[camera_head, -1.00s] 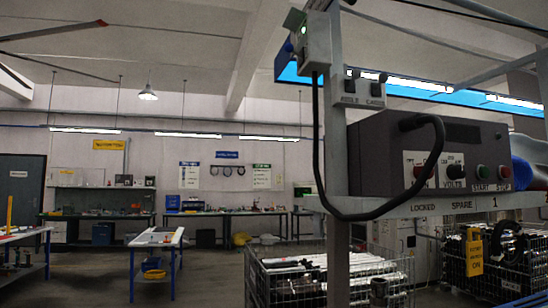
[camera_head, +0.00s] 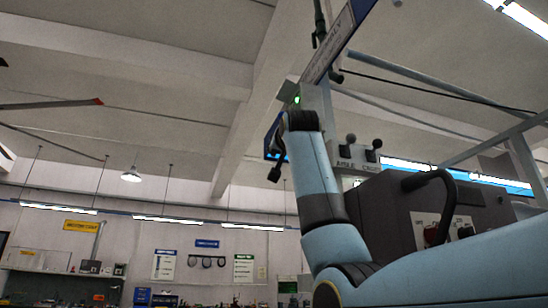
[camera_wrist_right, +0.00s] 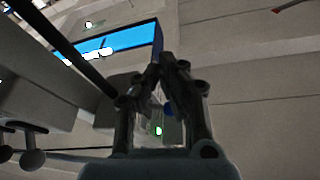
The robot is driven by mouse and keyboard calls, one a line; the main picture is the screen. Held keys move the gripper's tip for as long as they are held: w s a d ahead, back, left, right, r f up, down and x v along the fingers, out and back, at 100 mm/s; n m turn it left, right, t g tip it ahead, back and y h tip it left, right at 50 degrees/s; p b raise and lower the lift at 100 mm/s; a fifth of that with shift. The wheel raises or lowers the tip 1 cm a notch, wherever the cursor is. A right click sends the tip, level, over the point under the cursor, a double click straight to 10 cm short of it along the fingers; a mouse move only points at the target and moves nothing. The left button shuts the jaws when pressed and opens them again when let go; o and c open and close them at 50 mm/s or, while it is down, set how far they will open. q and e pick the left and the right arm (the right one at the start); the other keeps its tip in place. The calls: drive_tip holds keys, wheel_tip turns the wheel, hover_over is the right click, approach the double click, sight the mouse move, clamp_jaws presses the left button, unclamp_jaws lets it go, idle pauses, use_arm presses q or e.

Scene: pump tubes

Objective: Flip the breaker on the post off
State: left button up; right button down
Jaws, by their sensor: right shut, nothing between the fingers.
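The breaker is a grey box on the post with a lit green lamp (camera_head: 297,99) near its top. In the head view my right wrist covers most of its lower part. My left gripper is not in view.
Two toggle switches (camera_head: 362,151) on a grey plate stand right of the breaker. A blue-edged sign (camera_head: 338,40) hangs above. Left of the post is open room.

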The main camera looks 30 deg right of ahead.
drive_tip(key=s+r+m+t+h+b, duration=0.1)
drive_tip(key=s+r+t, duration=0.1)
drive_tip(key=s+r, duration=0.6)
wheel_tip(320, 180, up, 3)
drive_tip(key=shift+s+r+h, duration=0.15)
drive_tip(key=shift+s+h, duration=0.15)
drive_tip(key=shift+d+r+m, duration=0.1)
drive_tip(key=shift+m, duration=0.2)
drive_tip(key=p+x, duration=0.5)
drive_tip(key=x, duration=0.5)
drive_tip(key=shift+p, duration=0.35)
